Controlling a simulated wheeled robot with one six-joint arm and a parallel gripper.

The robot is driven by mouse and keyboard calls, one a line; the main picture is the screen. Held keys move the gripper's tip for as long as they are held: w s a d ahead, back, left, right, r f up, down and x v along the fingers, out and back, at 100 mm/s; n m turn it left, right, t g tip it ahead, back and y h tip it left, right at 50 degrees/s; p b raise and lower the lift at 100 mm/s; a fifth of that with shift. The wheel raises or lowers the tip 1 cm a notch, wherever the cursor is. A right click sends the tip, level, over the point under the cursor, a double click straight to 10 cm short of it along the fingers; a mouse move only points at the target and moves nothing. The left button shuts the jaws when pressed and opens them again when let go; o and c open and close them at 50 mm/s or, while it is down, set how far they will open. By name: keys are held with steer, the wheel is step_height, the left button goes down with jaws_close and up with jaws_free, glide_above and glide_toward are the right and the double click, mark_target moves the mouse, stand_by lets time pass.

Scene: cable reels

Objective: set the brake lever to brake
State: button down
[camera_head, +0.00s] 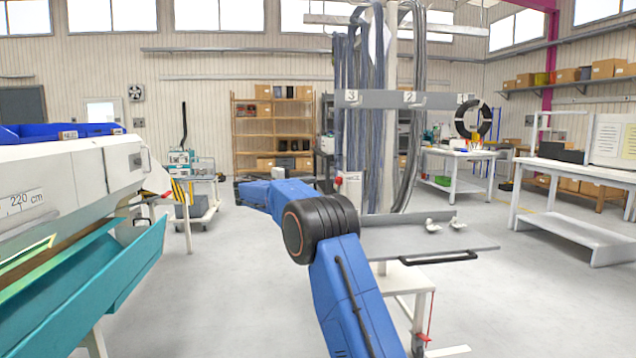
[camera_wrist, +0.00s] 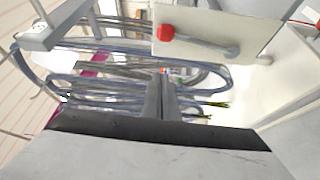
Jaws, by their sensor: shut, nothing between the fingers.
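The brake lever is a grey bar (camera_wrist: 205,42) with a red knob (camera_wrist: 165,33) at its left end, on a pale plate (camera_wrist: 245,18) in the upper part of the wrist view. In the head view the red knob (camera_head: 339,181) shows small beside a white label plate (camera_head: 351,185) on the reel stand, just right of my blue arm. My gripper (camera_wrist: 161,92) is shut and empty, its fingers below the knob in the wrist picture and apart from it. My gripper's fingers cannot be made out in the head view. The lever's marked positions are too small to read.
Grey-blue cables (camera_head: 370,110) hang from the numbered rack (camera_head: 430,99) behind the lever. A grey table (camera_head: 420,238) with small white parts stands at its front right. A machine with a teal trough (camera_head: 130,270) stands at left. Floor between machine and stand is clear.

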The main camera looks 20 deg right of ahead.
steer(key=s+d, duration=0.2)
steer(key=d, duration=0.6)
steer(key=shift+d, duration=0.2)
stand_by(0.3)
stand_by(0.4)
